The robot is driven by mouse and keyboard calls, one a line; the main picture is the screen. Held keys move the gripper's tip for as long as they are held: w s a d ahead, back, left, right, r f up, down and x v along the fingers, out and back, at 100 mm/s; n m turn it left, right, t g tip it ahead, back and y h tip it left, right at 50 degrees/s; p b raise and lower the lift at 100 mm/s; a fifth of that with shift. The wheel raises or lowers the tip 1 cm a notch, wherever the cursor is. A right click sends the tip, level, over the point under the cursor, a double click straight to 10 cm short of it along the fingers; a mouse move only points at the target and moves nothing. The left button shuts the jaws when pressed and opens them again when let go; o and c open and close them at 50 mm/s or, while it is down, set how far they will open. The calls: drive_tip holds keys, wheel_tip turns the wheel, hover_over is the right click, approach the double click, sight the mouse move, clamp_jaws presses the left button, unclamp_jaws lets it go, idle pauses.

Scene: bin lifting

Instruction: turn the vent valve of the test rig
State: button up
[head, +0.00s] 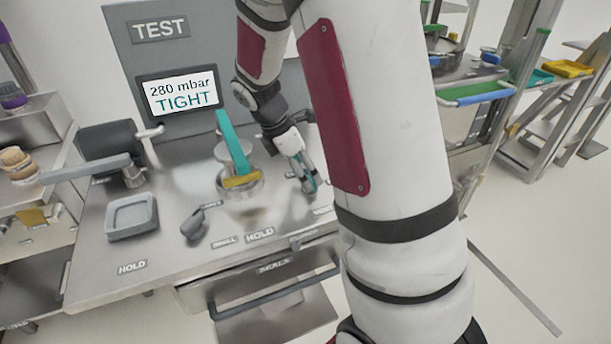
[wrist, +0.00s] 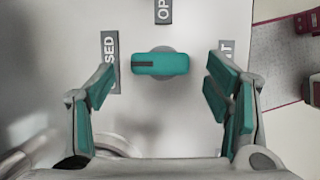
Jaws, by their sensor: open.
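The vent valve's teal handle (wrist: 160,64) shows in the wrist view on a round grey base. It lies left to right, and its dark stripe points left toward the label reading "...SED" (wrist: 110,60). A label starting "OP" (wrist: 163,10) is above it, and one ending in "T" (wrist: 227,52) is at right. My gripper (wrist: 160,84) is open, its teal pads apart on the left and right, with the handle between them in the picture and touching neither. In the head view my gripper (head: 304,172) points down over the bench; I cannot make out the valve handle there.
The test rig's screen (head: 183,92) reads "280 mbar TIGHT". A teal lever (head: 233,142) stands over a round fixture on the steel bench (head: 165,255), left of my gripper. A grey square tray (head: 132,216) and a dark knob-like part (head: 194,224) are farther left. An open drawer (head: 275,312) juts out in front.

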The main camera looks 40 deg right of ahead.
drive_tip(key=shift+x, duration=1.2)
drive_tip(key=c, duration=1.1)
drive_tip(key=shift+c, duration=0.2)
